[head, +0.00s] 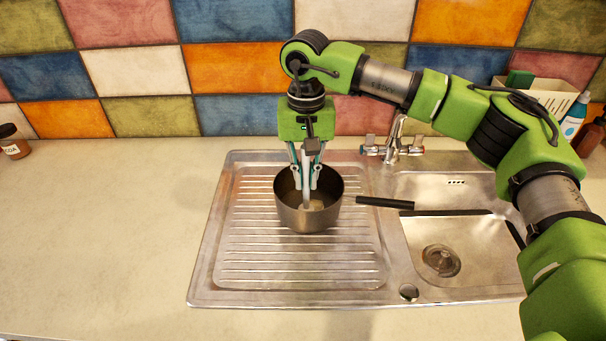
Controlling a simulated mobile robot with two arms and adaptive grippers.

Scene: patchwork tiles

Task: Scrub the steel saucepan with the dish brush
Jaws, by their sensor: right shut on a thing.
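The steel saucepan (308,216) stands upright on the ribbed drainboard left of the sink bowl. Its black handle (385,202) points right, toward the bowl. My right gripper (306,184) points down over the pan, with its fingertips at the pan's mouth. It is shut on the dish brush (307,192), whose pale lower part reaches down into the pan. The brush head is small and partly hidden, so I cannot tell whether it touches the pan's bottom. My left gripper is not in view.
The steel sink (445,225) has an empty bowl at right and a tap (396,142) behind. A caddy (545,95) holding a green sponge stands at the back right, beside bottles (575,115). A jar (13,142) stands far left. The left counter (110,230) is clear.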

